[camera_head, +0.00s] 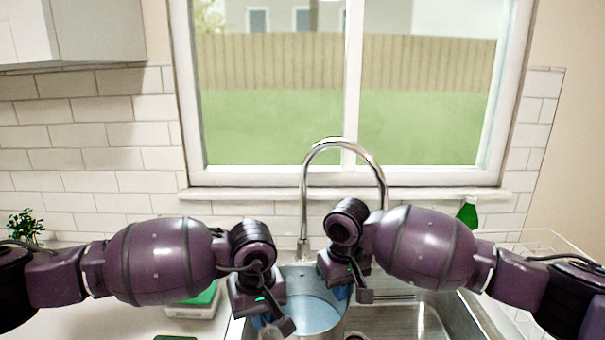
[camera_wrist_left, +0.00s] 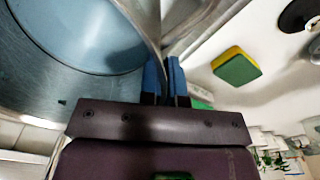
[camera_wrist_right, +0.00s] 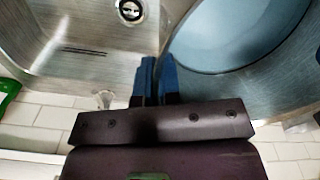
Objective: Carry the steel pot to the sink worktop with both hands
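The steel pot (camera_head: 318,312) is a wide, round, open pot with a bluish inside, low in the middle of the head view. It fills the upper left of the left wrist view (camera_wrist_left: 85,35) and the upper right of the right wrist view (camera_wrist_right: 235,40). My left gripper (camera_wrist_left: 165,75) has its blue fingers close together on the pot's rim on one side. My right gripper (camera_wrist_right: 157,75) has its fingers close together on the rim on the other side. The pot is beside or over the sink (camera_head: 395,318); its underside is hidden, so I cannot tell whether it rests on anything.
The curved faucet (camera_head: 340,145) rises behind the pot, close to my right gripper. The sink's drain (camera_wrist_right: 130,10) shows beside the pot. A yellow-green sponge (camera_wrist_left: 237,66) lies on the white worktop (camera_head: 100,322). A green bottle (camera_head: 468,212) and a wire rack (camera_head: 540,245) stand right.

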